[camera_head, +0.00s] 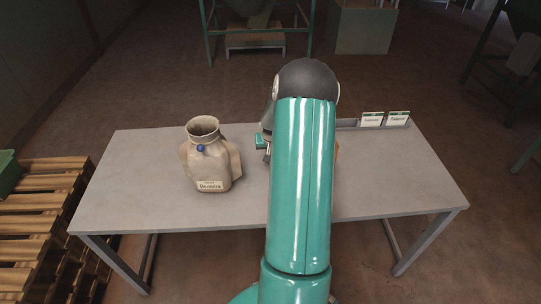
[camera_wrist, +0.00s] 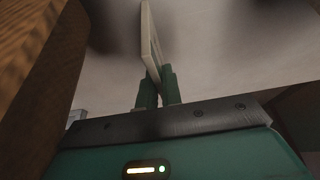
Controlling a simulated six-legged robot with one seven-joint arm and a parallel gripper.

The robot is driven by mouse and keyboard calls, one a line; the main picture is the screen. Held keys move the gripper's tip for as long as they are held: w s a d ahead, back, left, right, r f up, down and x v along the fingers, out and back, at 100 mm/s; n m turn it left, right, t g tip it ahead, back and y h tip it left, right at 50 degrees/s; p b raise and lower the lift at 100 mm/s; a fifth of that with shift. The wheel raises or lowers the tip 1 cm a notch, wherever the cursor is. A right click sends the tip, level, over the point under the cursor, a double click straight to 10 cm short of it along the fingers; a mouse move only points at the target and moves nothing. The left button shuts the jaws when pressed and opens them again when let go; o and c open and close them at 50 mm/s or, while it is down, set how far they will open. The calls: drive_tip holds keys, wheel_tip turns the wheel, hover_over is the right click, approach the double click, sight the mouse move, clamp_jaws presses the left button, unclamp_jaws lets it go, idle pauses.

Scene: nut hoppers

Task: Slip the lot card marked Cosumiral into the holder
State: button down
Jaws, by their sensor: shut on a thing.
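My gripper (camera_wrist: 160,82) shows its two green fingers in the wrist view, shut on a thin pale card (camera_wrist: 152,42) seen nearly edge-on. Its printing cannot be read, so I cannot tell whether it is the Cosumiral card. In the head view part of my gripper (camera_head: 262,143) shows left of my arm, above the table and right of the sack; my arm hides much of it. A beige open-necked sack (camera_head: 206,160) stands upright on the table with a blue knob and a pale label (camera_head: 211,185) low on its front. I cannot tell whether that label sits in a holder.
A brown wooden surface (camera_wrist: 35,50) is close at left in the wrist view. The grey table (camera_head: 130,180) is bare at left and front right. Wooden pallets (camera_head: 42,205) stand left of it.

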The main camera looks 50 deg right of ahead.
drive_tip(key=shift+r, duration=0.1)
wheel_tip(320, 180, up, 4)
drive_tip(key=shift+f, duration=0.1)
drive_tip(key=s+a+r, duration=0.8)
drive_tip(key=a+r, duration=0.1)
drive_tip(key=a, duration=0.2)
drive_tip(key=shift+s+a+r, duration=0.15)
drive_tip(key=shift+r, duration=0.1)
drive_tip(key=shift+s, duration=0.1)
